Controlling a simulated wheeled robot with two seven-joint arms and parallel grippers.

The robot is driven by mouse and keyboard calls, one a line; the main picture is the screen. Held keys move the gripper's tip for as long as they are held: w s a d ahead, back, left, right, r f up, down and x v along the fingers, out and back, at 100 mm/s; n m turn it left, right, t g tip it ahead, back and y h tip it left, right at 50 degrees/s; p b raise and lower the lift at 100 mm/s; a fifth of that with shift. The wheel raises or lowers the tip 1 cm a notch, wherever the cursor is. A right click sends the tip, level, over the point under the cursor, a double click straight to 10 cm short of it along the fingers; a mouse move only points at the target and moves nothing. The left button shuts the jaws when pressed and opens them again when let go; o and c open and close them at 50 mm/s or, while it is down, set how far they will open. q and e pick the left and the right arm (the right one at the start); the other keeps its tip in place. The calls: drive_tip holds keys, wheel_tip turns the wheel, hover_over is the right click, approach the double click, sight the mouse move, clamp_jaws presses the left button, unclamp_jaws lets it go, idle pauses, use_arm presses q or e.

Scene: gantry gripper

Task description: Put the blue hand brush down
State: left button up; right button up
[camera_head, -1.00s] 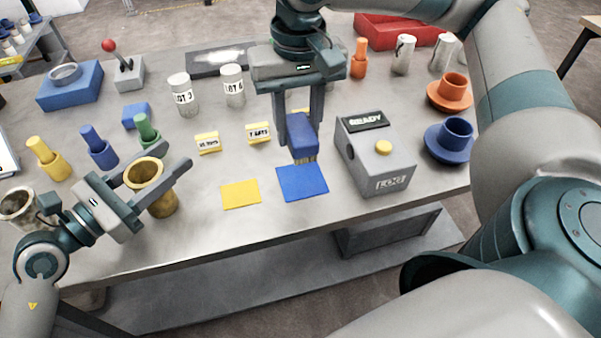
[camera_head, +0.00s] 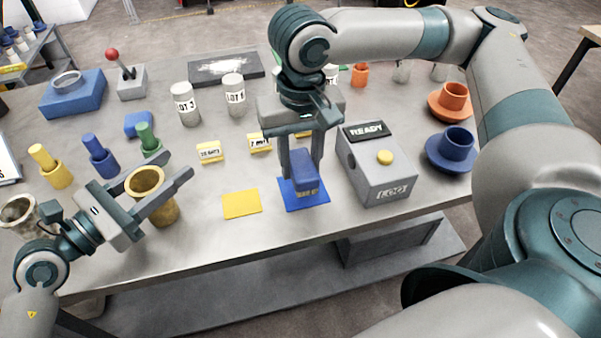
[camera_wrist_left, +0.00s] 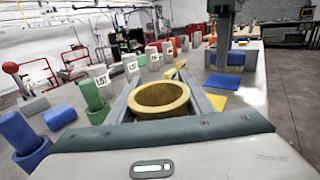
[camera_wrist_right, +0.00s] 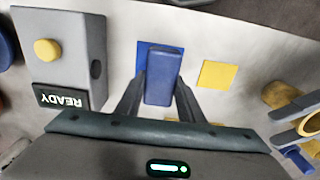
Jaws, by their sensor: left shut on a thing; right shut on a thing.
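The blue hand brush (camera_head: 305,172) is between the fingers of my right gripper (camera_head: 302,168), which is shut on it. The brush is over the blue mat (camera_head: 318,203), bristles toward the front; whether it touches the mat is hard to tell. The right wrist view shows the brush (camera_wrist_right: 162,80) between both fingers, with the blue mat (camera_wrist_right: 142,62) partly hidden under it. My left gripper (camera_head: 160,185) is shut on a brass-coloured cup (camera_head: 163,208) at the table's left front. The cup's rim (camera_wrist_left: 160,97) also shows in the left wrist view.
The grey READY box (camera_head: 372,180) stands close to the right of the blue mat. A yellow mat (camera_head: 241,204) lies to its left with clear table around it. Small yellow labels (camera_head: 209,152) stand behind. Blue (camera_head: 455,147) and orange cups on saucers are farther right.

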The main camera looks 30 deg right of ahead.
sight(300, 175)
drive_tip(key=shift+f, duration=1.85)
drive_tip(key=shift+f, duration=0.15)
drive_tip(key=o, duration=1.2)
wheel_tip(300, 175, up, 12)
drive_tip(key=shift+s+r, duration=0.15)
drive_tip(key=shift+r, duration=0.05)
